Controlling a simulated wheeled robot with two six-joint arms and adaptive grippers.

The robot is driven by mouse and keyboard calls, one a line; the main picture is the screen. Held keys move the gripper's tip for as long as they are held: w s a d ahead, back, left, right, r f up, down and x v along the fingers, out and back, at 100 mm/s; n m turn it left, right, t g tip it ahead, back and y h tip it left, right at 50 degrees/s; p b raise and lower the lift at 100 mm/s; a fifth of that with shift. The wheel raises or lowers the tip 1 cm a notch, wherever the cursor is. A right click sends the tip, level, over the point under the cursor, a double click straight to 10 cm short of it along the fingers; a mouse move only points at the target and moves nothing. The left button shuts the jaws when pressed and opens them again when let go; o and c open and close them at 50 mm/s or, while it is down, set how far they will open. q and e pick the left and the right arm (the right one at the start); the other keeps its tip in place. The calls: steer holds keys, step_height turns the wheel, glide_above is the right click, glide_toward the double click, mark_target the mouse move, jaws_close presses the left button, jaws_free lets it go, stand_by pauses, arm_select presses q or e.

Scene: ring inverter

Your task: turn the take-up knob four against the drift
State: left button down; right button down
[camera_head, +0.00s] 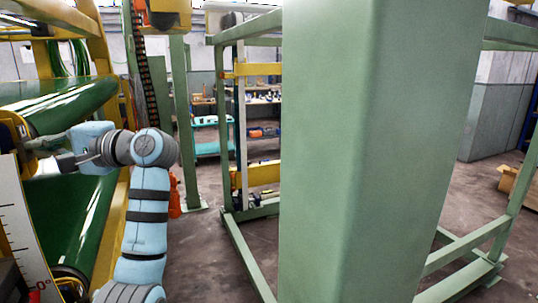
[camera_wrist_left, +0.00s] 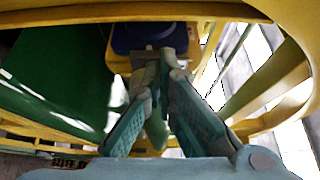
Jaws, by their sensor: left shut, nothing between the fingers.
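My left gripper (camera_head: 42,145) reaches left into the yellow machine frame. In the left wrist view, its teal-padded fingers (camera_wrist_left: 160,75) converge and are shut, with nothing held between them. A dark blue rounded part (camera_wrist_left: 135,38) on a yellow mount lies just beyond the fingertips. It may be the take-up knob, but its number and markings do not show. I cannot tell whether the fingertips touch it. A green belt (camera_head: 68,215) runs through the machine below the gripper, and also shows in the left wrist view (camera_wrist_left: 55,85). My right gripper is out of view.
A white scale plate (camera_head: 22,235) with black marks stands at the left edge. A yellow beam (camera_head: 112,235) runs beside the belt. A broad green post (camera_head: 375,150) blocks the middle and right. Shelves (camera_head: 262,115) stand behind, and floor shows between the frames.

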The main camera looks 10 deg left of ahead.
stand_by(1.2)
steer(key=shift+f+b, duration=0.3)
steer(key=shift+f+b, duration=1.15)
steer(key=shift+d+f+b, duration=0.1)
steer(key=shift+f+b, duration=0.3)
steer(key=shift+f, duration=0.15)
